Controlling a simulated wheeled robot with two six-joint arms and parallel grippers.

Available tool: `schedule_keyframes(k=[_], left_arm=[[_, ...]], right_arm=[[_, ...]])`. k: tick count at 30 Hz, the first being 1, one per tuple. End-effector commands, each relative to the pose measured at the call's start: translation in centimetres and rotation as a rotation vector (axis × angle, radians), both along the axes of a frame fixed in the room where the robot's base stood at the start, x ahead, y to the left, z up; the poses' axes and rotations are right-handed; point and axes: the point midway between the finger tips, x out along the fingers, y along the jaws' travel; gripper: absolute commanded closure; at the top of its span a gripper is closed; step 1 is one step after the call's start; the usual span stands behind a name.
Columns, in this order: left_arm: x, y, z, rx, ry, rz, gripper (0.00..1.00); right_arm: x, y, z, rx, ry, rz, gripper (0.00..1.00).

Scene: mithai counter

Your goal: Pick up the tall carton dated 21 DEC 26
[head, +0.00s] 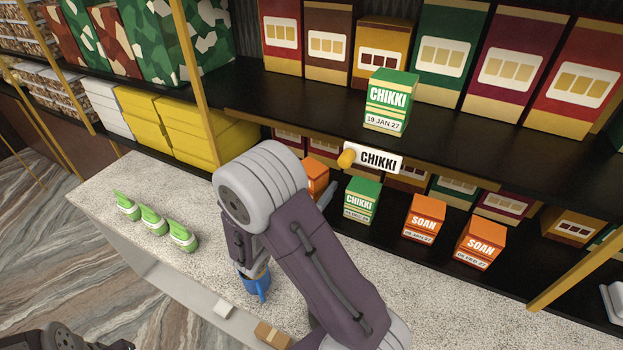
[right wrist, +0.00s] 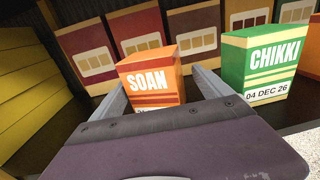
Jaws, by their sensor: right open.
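In the right wrist view an orange SOAN carton (right wrist: 152,76) stands upright between the fingers of my right gripper (right wrist: 158,92), which is open. The gripper body hides its date. In the head view this carton (head: 317,172) is partly hidden by my right arm, and one finger of the gripper (head: 320,190) shows beside it. A green CHIKKI carton (right wrist: 268,62) to its right reads 04 DEC 26; it also shows in the head view (head: 361,200). Two more orange SOAN cartons (head: 424,217) (head: 480,244) stand farther right, dates too small to read surely. My left gripper is out of view.
A green CHIKKI carton (head: 390,101) on the upper shelf (head: 270,103) reads 19 JAN 27. A CHIKKI label (head: 378,160) hangs at the shelf edge. Large boxes line the back.

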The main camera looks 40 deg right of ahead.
Motion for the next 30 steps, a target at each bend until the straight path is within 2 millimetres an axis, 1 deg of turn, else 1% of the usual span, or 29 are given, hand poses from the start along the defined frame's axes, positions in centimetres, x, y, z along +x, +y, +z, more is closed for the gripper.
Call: schedule_keyframes(k=[1,3,7,13,14,15,17,18,20,21,23,24,30], left_arm=[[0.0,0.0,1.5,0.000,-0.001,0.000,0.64],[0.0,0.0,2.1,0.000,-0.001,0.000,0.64],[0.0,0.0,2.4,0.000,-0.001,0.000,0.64],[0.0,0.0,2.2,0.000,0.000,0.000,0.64],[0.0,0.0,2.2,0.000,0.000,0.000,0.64],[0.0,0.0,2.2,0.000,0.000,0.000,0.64],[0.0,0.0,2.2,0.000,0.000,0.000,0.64],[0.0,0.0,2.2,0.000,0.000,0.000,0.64],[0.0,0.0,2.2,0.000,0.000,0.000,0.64],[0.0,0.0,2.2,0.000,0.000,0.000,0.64],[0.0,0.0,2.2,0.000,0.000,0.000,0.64],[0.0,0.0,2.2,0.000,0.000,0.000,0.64],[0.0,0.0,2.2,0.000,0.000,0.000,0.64]], right_arm=[[0.5,-0.9,0.8,-0.001,0.004,-0.006,0.11],[1.2,-2.0,0.6,0.000,0.002,-0.007,0.11],[1.8,-3.2,0.3,0.000,0.001,-0.003,0.11],[1.9,-3.3,0.1,0.000,0.000,-0.001,0.11],[1.9,-3.3,0.1,0.000,0.000,-0.001,0.14],[1.9,-3.3,0.1,0.000,0.000,-0.001,0.25],[1.9,-3.3,0.1,0.000,0.000,-0.001,0.42],[1.9,-3.3,0.1,0.000,0.000,-0.001,0.53],[1.9,-3.2,0.1,0.000,0.000,-0.001,0.69],[1.9,-3.2,0.1,0.000,0.000,-0.001,0.80],[1.9,-3.2,0.1,0.000,0.000,-0.001,0.83],[1.9,-3.2,0.1,0.000,0.000,-0.001,0.89],[1.9,-3.2,0.2,0.000,-0.001,-0.001,0.89]])
